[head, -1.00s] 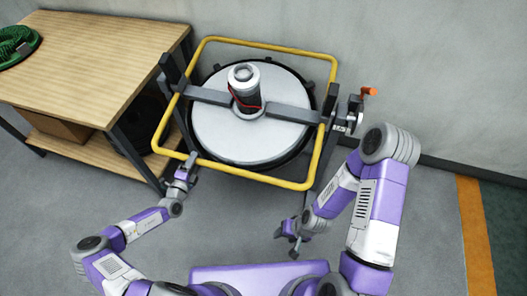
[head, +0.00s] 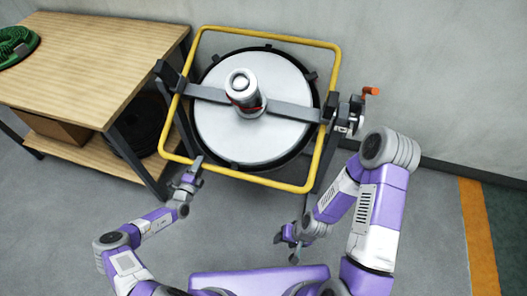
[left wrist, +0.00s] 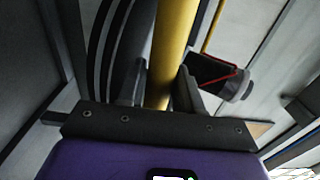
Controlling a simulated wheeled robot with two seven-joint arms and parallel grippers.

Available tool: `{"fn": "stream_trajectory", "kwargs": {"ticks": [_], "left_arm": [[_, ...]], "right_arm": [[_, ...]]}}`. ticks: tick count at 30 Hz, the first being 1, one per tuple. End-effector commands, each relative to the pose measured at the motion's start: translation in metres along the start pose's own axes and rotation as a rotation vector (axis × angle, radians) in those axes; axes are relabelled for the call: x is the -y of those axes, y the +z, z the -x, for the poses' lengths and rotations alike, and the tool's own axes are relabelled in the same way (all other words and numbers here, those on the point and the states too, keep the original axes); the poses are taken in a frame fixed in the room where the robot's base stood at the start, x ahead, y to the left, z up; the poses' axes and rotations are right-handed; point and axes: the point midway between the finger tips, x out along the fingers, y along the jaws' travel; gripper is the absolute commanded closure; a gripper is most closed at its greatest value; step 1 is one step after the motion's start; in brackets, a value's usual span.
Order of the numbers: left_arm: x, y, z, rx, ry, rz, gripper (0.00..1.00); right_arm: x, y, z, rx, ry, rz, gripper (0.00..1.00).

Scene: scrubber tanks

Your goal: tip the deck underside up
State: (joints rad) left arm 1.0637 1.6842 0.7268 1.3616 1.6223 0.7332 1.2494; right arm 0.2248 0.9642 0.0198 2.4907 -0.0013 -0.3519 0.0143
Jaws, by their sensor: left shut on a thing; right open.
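The deck (head: 215,125) is a pale round disc with a dark rim. It sits inside a yellow tube frame (head: 262,36) on a stand, motor side facing up and tilted toward me. The upright grey motor (head: 241,86) with a red cable stands at its middle and leans toward me. My left gripper (head: 195,166) is shut on the near left part of the yellow frame. In the left wrist view the yellow tube (left wrist: 172,45) runs between its fingers (left wrist: 160,90). My right gripper (head: 289,243) is open and empty, low and apart from the frame. The deck's underside is hidden.
A wooden bench (head: 90,60) stands close on the left, with a green coiled thing (head: 14,44) on top and a box (head: 50,128) on its shelf. A crank with an orange handle (head: 370,91) is right of the frame. The wall is behind; floor between my arms is clear.

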Motion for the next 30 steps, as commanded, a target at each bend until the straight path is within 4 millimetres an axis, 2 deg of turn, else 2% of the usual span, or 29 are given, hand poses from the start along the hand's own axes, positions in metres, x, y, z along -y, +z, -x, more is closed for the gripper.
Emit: {"fn": "stream_trajectory", "kwargs": {"ticks": [11,24,30], "left_arm": [[-0.006,-0.002,-0.002,-0.003,0.006,0.001,0.96],[-0.053,-0.002,-0.037,-0.002,0.009,-0.002,0.96],[-0.063,-0.002,-0.043,-0.003,0.011,0.000,0.96]], "right_arm": [[0.000,0.000,0.000,0.000,0.000,0.000,0.47],[0.000,0.000,0.000,0.000,0.000,0.000,0.47],[0.000,0.000,0.000,0.000,0.000,0.000,0.47]]}}
